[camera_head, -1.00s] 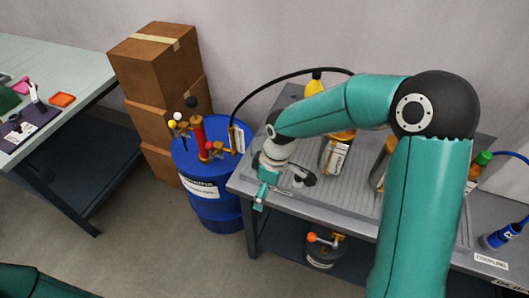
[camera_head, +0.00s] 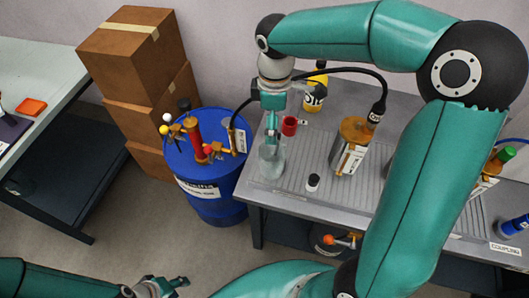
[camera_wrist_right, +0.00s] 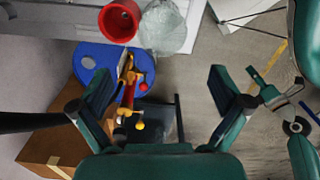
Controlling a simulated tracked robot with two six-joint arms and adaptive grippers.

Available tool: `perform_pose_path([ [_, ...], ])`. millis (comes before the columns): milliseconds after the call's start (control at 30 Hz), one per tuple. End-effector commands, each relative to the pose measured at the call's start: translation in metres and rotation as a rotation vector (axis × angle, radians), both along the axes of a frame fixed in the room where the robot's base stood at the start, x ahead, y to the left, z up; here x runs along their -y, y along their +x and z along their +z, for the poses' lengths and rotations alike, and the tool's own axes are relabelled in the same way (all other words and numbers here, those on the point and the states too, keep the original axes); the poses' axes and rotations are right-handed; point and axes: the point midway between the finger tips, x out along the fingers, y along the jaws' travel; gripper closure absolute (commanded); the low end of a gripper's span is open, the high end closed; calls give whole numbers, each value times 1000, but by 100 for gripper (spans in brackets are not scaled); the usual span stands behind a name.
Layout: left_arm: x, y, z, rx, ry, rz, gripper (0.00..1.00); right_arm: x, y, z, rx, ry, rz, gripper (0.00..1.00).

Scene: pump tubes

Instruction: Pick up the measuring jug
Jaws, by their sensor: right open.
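A clear, see-through vessel that looks like the measuring jug (camera_head: 271,160) stands on the ribbed tray near its left front corner. In the right wrist view the jug (camera_wrist_right: 163,27) is at the top edge, beyond the fingertips and partly cut off. My right gripper (camera_head: 271,128) points down over the jug in the head view, its tip overlapping the rim. In the right wrist view the jaws (camera_wrist_right: 162,78) are spread, with nothing between them. My left gripper (camera_head: 160,287) is low at the bottom edge, partly cut off; its opening is unclear.
A red cup (camera_head: 290,126) stands close behind the jug, also in the wrist view (camera_wrist_right: 118,20). A blue drum (camera_head: 215,205) with fittings stands left of the bench.

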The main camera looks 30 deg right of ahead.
Motion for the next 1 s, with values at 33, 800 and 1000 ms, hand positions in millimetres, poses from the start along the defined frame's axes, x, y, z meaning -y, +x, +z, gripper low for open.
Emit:
perform_pose_path([
  [33,0,-1,1,-1,0,0,60,-2,0,-8,-4,0,5,0],
  [800,0,-1,5,-1,0,0,60,-8,4,-117,-4,1,19,0],
  [1000,0,-1,6,-1,0,0,60,-8,4,-147,-4,1,21,0],
])
